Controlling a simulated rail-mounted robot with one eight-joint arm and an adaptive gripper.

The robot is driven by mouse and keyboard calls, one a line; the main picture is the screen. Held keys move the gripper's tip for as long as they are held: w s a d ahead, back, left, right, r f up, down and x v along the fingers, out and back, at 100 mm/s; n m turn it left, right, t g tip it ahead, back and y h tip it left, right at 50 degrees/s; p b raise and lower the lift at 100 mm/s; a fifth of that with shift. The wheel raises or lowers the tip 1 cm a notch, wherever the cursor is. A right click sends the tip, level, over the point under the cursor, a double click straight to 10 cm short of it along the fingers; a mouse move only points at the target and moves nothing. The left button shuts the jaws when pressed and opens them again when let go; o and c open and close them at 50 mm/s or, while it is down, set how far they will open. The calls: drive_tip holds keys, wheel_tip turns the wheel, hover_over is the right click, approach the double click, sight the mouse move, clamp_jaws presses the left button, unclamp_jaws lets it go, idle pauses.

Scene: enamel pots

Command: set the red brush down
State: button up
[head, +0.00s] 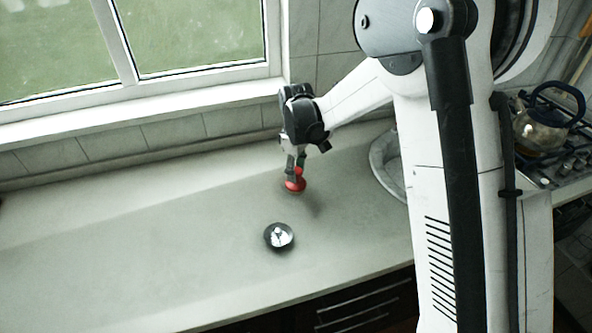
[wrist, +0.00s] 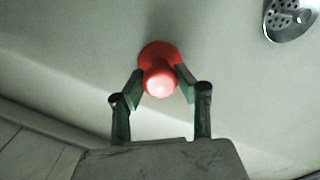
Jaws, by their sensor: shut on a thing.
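The red brush (head: 295,185) is a small round red piece with a knob on top. It is upright between the fingers of my gripper (head: 296,168), at or just above the countertop; I cannot tell if its base touches. In the wrist view the red brush (wrist: 159,72) shows its knob pinched between the two fingertips of my gripper (wrist: 159,84). My gripper points down and is shut on the brush.
A round metal strainer (head: 279,236) lies on the grey countertop (head: 130,240) in front of the brush; it also shows in the wrist view (wrist: 291,18). A round sink (head: 388,165) lies to the right. A glass kettle (head: 541,128) stands on the stove. The left countertop is clear.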

drive_tip(key=shift+f, duration=0.15)
drive_tip(key=o, duration=1.2)
drive_tip(key=shift+c, duration=0.2)
